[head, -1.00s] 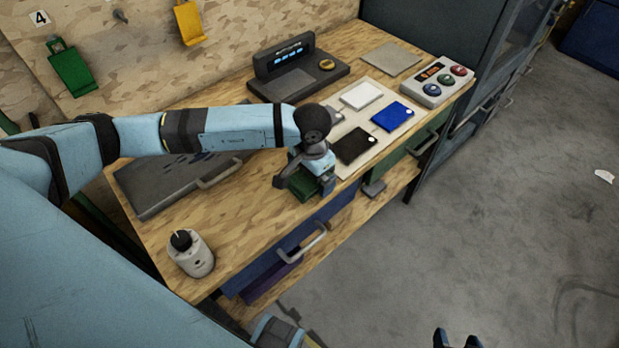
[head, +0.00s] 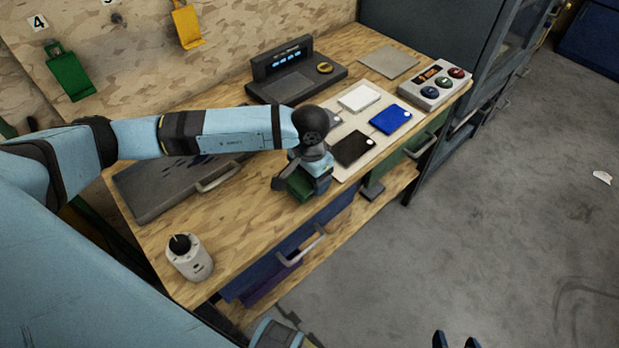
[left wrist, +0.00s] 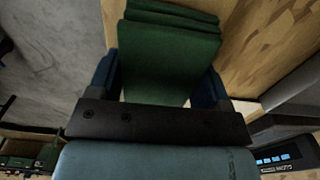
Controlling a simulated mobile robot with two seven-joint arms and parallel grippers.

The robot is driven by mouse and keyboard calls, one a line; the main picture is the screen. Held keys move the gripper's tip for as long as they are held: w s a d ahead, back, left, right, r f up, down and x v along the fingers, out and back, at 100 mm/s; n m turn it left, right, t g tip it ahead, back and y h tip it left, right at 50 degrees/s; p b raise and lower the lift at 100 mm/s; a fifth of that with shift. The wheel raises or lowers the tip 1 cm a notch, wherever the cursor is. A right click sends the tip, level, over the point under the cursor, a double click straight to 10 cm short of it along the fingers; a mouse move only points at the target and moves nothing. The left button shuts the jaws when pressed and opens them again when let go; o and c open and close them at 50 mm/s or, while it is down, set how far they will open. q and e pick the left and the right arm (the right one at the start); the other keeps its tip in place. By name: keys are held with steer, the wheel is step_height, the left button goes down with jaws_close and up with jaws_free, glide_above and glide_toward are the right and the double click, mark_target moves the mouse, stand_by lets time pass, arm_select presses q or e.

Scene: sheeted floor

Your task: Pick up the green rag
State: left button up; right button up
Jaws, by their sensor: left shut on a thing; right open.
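The green rag (head: 297,188) is at the front edge of the wooden workbench in the head view, partly covered by my left gripper (head: 304,184). In the left wrist view the folded rag (left wrist: 170,58) fills the space between the two blue fingers of my left gripper (left wrist: 160,85), which is shut on it. Its folds stack at the far end. Whether the rag still touches the bench top is hard to tell. My right gripper (head: 456,342) shows only its two dark fingertips at the bottom edge of the head view, apart and empty, over the floor.
Black (head: 354,148), blue (head: 391,119) and white (head: 359,97) cloth-like squares lie on a pale board beyond the gripper. A button box (head: 434,84), a grey case (head: 165,178) and a white knob device (head: 190,257) stand on the bench. Drawers with handles are below.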

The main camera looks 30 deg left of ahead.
arm_select(q)
step_height(320, 180, up, 19)
stand_by(0.4)
steer(key=shift+o, duration=1.4)
steer(key=shift+c, duration=0.9)
arm_select(e)
steer(key=shift+w, duration=0.1)
steer(key=c, duration=0.4)
arm_select(q)
steer(key=w+f+n, duration=0.4)
steer(key=w+f, duration=0.1)
steer(key=w, duration=0.3)
steer(key=shift+w+a+f, duration=0.3)
steer(key=shift+a+f, duration=0.05)
steer(key=shift+a, duration=0.1)
arm_select(e)
steer(key=shift+o, duration=0.2)
steer(key=shift+w, duration=0.1)
